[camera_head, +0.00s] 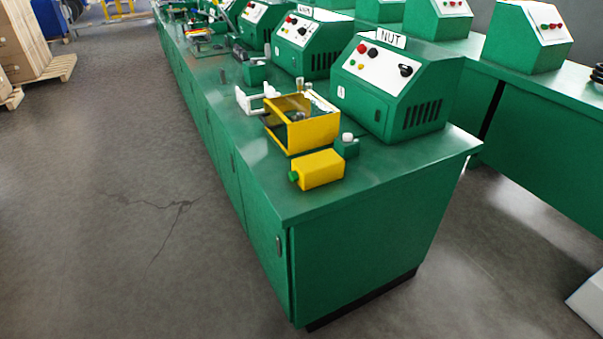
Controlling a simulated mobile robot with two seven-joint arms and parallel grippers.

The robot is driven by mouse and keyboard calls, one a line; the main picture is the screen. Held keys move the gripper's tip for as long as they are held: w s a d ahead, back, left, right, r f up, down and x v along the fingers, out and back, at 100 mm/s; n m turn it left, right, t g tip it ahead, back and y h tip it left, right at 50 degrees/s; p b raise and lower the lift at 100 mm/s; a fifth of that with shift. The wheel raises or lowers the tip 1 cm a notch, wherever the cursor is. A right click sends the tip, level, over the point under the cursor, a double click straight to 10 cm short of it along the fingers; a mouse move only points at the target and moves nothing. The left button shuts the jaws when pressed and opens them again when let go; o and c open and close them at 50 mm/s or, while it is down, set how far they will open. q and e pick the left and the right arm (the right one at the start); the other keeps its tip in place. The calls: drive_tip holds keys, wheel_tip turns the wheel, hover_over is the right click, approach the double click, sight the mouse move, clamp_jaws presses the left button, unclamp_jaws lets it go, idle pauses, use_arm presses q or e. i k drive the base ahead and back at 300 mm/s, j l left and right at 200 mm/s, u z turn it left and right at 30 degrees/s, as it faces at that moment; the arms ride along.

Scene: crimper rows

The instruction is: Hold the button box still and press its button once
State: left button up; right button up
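The button box (320,171) is a small yellow block lying on the green bench top near its front end. Its round green button (293,176) sticks out from the box's left side, facing the aisle. The box stands just in front of a larger open yellow bin (314,132). No hand or tool is touching the box. Neither of my grippers shows in the head view.
A green machine labelled NUT (395,90) stands behind the box. A small green block with a white knob (347,144) is close to its right. White pronged parts (257,99) stand beyond the bin. The green bench top (395,165) is bare towards its near right corner.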

sight(293, 176)
drive_tip(key=i+l+u, duration=0.4)
drive_tip(key=l, duration=0.2)
drive_tip(key=i+l+u, duration=0.4)
drive_tip(key=l, duration=0.3)
